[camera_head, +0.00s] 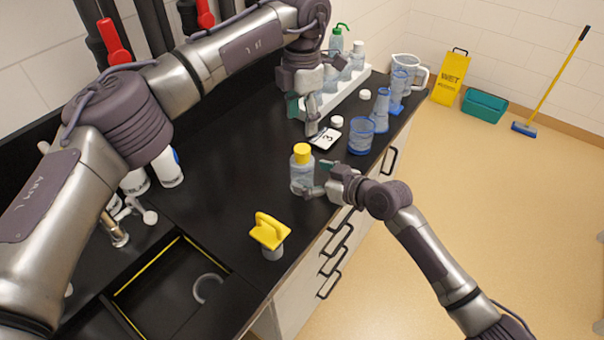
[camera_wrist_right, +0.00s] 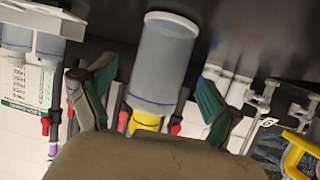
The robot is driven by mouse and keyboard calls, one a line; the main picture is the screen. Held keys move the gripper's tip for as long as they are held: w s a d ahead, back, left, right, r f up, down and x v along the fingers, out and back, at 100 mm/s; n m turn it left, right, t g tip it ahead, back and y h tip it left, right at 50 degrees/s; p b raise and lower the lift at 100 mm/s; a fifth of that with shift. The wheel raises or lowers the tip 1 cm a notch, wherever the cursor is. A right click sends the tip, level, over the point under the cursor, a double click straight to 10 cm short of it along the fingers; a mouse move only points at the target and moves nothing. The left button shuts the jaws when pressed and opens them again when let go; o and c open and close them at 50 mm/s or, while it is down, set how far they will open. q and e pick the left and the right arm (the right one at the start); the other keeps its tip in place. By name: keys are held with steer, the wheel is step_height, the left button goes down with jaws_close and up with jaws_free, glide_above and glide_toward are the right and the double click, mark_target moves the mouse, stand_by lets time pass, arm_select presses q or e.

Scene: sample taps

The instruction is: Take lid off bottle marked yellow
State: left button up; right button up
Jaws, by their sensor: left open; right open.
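A clear bottle (camera_head: 302,178) with a yellow lid (camera_head: 302,153) stands upright on the black counter near its front edge. My right gripper (camera_head: 318,179) is open beside it, on its right, at body height. In the right wrist view the bottle (camera_wrist_right: 165,55) appears upside down between the spread fingers (camera_wrist_right: 154,78), with gaps on both sides, and its yellow lid (camera_wrist_right: 146,122) is partly hidden by the gripper. My left gripper (camera_head: 303,122) is open and empty, above the counter behind the bottle, pointing down.
A card marked 3 (camera_head: 326,138), blue-rimmed beakers (camera_head: 361,136) and a white rack (camera_head: 340,95) with bottles stand farther back. A yellow-handled object (camera_head: 269,235) is nearer, beside the sink (camera_head: 165,290). The counter left of the bottle is clear.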

steer(key=shift+x, duration=1.5)
steer(key=shift+d, duration=0.1)
